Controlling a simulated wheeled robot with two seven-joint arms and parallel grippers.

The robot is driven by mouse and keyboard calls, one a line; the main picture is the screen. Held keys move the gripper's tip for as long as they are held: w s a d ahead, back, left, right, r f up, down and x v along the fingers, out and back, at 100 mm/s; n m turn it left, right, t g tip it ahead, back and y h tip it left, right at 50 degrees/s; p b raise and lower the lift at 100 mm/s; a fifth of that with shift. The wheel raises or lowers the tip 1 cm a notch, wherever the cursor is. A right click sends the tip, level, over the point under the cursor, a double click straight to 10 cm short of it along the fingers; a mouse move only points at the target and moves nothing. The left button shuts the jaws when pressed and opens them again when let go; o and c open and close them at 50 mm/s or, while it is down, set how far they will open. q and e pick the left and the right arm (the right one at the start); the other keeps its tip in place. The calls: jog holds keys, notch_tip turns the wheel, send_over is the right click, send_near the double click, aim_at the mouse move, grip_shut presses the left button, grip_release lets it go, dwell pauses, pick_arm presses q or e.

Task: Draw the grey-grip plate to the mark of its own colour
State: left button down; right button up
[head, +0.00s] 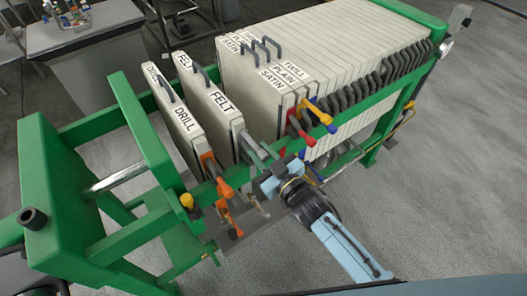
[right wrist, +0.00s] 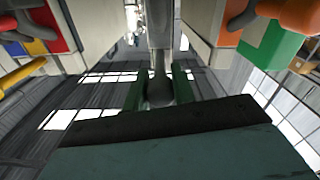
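The grey-grip plate (head: 210,108) is a cream plate labelled FELT. It stands upright on the green frame, apart from the cream pack at its right. Its grey grip (head: 252,146) sticks out at the near side. My right gripper (head: 268,172) is at the end of this grip. In the right wrist view the grey grip (right wrist: 160,88) lies between the two dark fingers, which appear closed against it. A small grey piece (head: 262,209) shows low beside the gripper; I cannot tell whether it is the mark. My left gripper is out of view.
An orange-grip plate (head: 172,112) labelled DRILL stands close at left. The cream pack (head: 300,50) fills the frame's right part, with red, blue and yellow grips at its near left corner. The green frame's rail (head: 290,140) runs along the near side. A gap separates FELT from the pack.

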jog(key=o, duration=0.4)
jog(key=v, duration=1.3)
jog(key=shift+s+d+b, duration=0.15)
jog(key=shift+s+b, duration=0.05)
jog(key=shift+b, duration=0.1)
